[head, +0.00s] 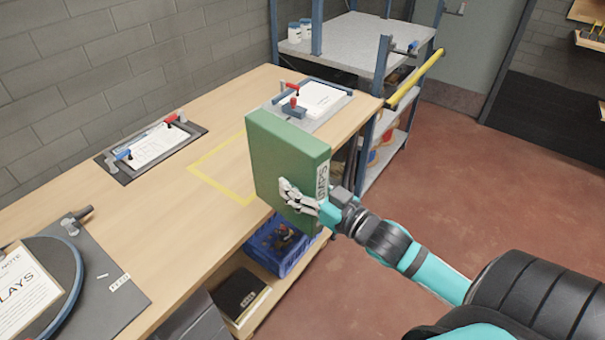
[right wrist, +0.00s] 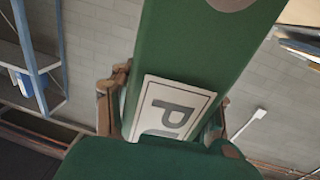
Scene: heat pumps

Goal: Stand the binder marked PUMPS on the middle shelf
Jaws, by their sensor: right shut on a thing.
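The green binder (head: 285,150) is held upright, in front of the workbench edge. Its white spine label shows only in part past the fingers in the head view; in the right wrist view the label (right wrist: 170,108) shows a P and part of another letter. My right gripper (head: 305,197) is shut on the binder around its spine side. A blue-framed shelf unit stands at the back, with a grey upper board (head: 345,42) and a lower grey board (head: 385,158) in view. I cannot tell which board is the middle shelf. My left gripper is not in view.
The wooden workbench (head: 225,135) carries clipboards, a yellow taped outline and a round dark plate at the near left. A blue crate (head: 283,250) and a dark binder (head: 238,293) sit below it. A yellow rail (head: 415,80) edges the shelf unit. The red floor at right is clear.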

